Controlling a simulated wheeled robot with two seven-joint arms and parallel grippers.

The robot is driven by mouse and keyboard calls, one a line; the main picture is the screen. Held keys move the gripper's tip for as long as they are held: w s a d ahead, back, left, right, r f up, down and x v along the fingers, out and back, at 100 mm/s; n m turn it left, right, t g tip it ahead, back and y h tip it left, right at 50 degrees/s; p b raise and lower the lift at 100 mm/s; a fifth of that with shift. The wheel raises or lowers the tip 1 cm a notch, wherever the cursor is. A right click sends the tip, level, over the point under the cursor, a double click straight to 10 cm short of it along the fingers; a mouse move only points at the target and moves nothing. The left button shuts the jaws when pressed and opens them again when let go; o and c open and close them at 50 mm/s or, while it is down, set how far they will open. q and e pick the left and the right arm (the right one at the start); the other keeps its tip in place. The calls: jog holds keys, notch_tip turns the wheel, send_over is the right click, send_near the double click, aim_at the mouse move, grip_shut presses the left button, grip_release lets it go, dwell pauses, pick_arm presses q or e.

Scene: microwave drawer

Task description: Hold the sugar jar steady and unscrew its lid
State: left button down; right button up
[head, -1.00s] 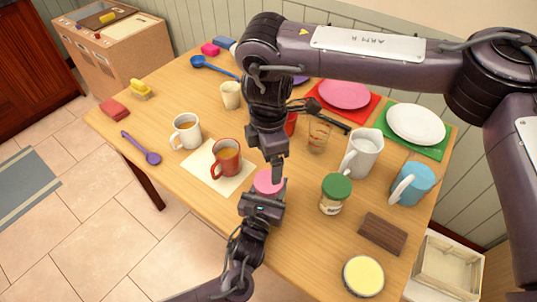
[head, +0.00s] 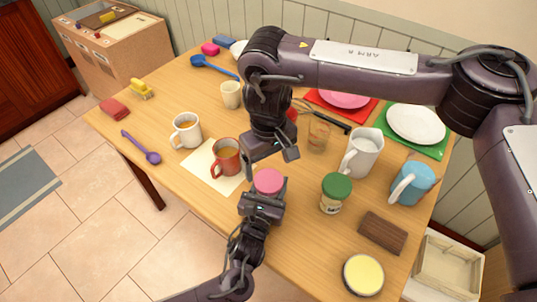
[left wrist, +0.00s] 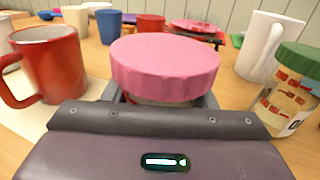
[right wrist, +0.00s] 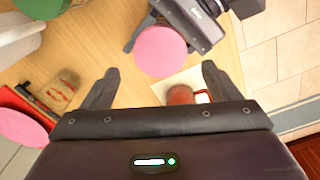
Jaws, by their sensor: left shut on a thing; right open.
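The jar with a ridged pink lid (head: 268,181), which I take for the sugar jar, stands near the table's front edge. In the left wrist view the lid (left wrist: 166,68) sits on the jar's body; most of the body is hidden by the lid and gripper. My left gripper (head: 265,196) is shut around the jar's body below the lid. My right gripper (head: 272,160) is open and empty above the jar, apart from the lid. The right wrist view shows the lid (right wrist: 160,50) ahead of its spread fingers (right wrist: 157,82).
A red mug (head: 226,157) stands close left of the jar on a pale mat (head: 203,165). A green-lidded jar (head: 335,193) stands to its right, with a white pitcher (head: 362,153) behind. A brown block (head: 382,233) and a yellow-topped round tin (head: 363,275) lie front right.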

aim_at(269, 180)
notch_tip(269, 180, down, 6)
jog(key=shift+r, duration=0.15)
jog(key=shift+c, duration=0.3)
